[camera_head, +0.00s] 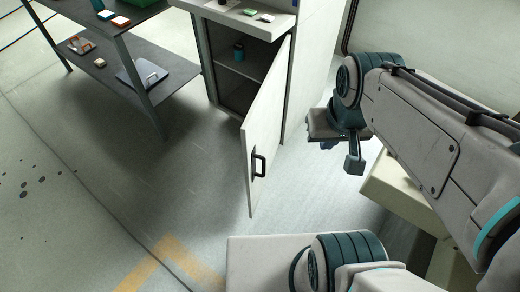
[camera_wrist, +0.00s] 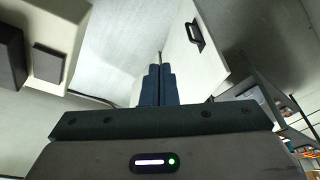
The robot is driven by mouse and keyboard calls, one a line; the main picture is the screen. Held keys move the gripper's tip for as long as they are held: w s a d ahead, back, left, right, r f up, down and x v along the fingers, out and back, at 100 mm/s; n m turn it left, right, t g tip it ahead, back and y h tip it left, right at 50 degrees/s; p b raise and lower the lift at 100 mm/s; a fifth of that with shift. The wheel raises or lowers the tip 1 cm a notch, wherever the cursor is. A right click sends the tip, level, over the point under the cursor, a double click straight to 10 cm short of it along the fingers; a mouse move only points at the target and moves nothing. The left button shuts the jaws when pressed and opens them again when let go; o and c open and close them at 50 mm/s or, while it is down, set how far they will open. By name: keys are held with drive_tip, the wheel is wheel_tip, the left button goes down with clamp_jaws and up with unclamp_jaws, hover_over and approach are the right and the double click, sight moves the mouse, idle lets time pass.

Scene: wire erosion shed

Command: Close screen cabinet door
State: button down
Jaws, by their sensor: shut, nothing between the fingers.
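The white screen cabinet (camera_head: 291,85) stands at the top centre of the head view. Its door (camera_head: 268,120) is swung wide open toward me, baring the inside. A black bar handle (camera_head: 259,165) sits on the door's outer face. The wrist view shows the door (camera_wrist: 187,65) and its handle (camera_wrist: 195,37) beyond the fingers, right of centre. My gripper (camera_head: 326,147) is to the right of the door in the head view, on the handle side and apart from the handle. In the wrist view the gripper's dark blue fingers (camera_wrist: 157,85) are together and empty.
A shelf inside the cabinet holds a small dark blue container (camera_head: 238,51). Small coloured items lie on the cabinet top (camera_head: 225,12). A dark two-tier table (camera_head: 100,62) stands at the left. A cream box (camera_head: 400,195) is under my arm. Floor left of the door is clear.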

wheel_tip(320, 180, down, 3)
drive_tip(key=m+b, duration=0.1)
drive_tip(key=b, duration=0.1)
drive_tip(key=m+y+b, duration=0.8)
drive_tip(key=m+b, duration=1.3)
drive_tip(key=b, duration=0.5)
approach(250, 167)
wheel_tip(250, 167, down, 5)
drive_tip(key=a, duration=0.1)
drive_tip(key=w+a, duration=0.1)
drive_tip(key=shift+w+a+f, duration=0.15)
drive_tip(key=shift+a+f, duration=0.05)
drive_tip(key=shift+a, duration=0.15)
drive_tip(key=shift+w+a, duration=0.2)
drive_tip(key=shift+a, duration=0.2)
drive_tip(key=shift+a, duration=0.1)
